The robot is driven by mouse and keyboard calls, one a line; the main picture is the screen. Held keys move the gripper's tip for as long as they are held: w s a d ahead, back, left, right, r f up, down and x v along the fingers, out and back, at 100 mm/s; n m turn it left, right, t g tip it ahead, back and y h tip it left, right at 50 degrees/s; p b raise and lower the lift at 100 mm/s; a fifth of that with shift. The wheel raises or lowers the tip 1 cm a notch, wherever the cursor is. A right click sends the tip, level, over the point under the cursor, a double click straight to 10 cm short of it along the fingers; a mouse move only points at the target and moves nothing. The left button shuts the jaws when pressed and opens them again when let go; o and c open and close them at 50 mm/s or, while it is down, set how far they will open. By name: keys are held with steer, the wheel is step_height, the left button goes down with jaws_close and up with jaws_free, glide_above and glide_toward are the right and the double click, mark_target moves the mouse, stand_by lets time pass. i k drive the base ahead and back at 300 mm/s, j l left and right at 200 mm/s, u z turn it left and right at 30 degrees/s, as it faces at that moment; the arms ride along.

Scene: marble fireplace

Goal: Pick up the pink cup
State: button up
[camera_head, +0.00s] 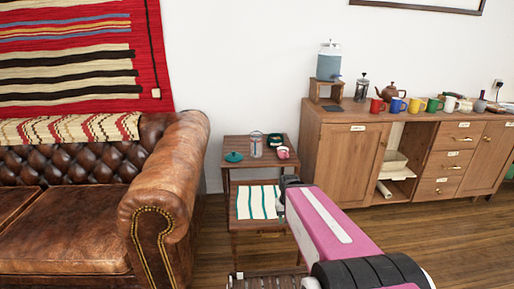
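The pink cup (283,153) is small and stands on the top of a small wooden side table (238,169), near its right edge. It looks pink with a pale part, and its detail is too small to make out. My pink and black arm reaches in from the lower right. A dark part at its far end, which seems to be my gripper (290,183), shows just below and in front of the cup in the picture. I cannot make out separate fingers or see anything held. The arm hides the right part of the table's lower level.
A teal lidded dish (233,157), a clear jar (256,147) and a dark green container (275,140) share the tabletop. A striped cloth (257,202) lies on the shelf below. A leather sofa (170,190) stands left, and a wooden cabinet (345,165) with several mugs stands right.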

mark_target(284, 155)
steer(key=i+l+u, duration=0.15)
steer(key=l, duration=0.3)
steer(key=l+u, duration=0.1)
steer(key=l, duration=0.35)
steer(key=i+l+u, duration=0.15)
steer(key=l, duration=0.35)
